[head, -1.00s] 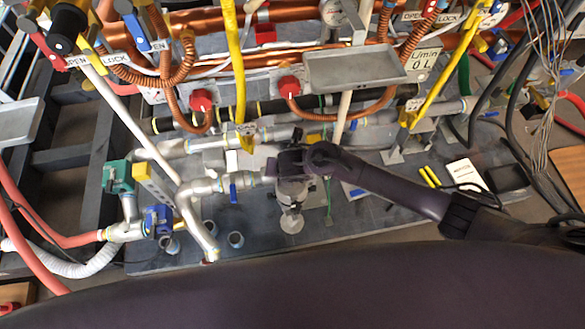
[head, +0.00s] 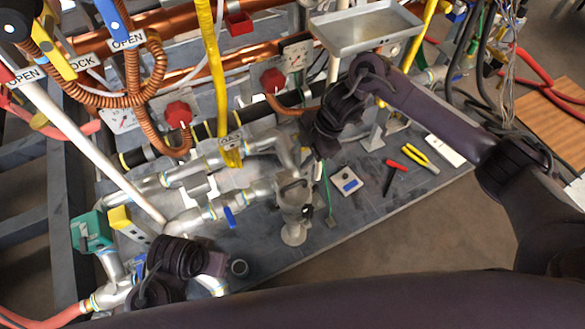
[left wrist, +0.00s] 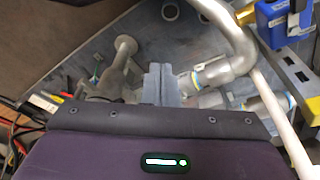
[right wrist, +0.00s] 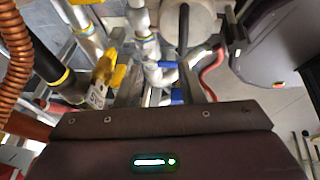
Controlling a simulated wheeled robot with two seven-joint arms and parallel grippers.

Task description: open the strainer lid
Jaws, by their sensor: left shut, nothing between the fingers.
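The strainer (head: 295,200) is a grey metal body on the pipework in the head view, with a round foot below. It also shows in the left wrist view (left wrist: 106,80). I cannot make out clearly whether its lid is open. My right gripper (head: 318,157) is just above and right of it, pointing down, with no visible contact. In the right wrist view, its fingers (right wrist: 165,88) are apart, and a pale round part with a dark bar (right wrist: 184,25) lies beyond them. My left gripper (head: 222,265) is left of and nearer than the strainer. Its fingers (left wrist: 161,82) are together and empty.
A grey tray (head: 366,30) stands above and behind my right gripper.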

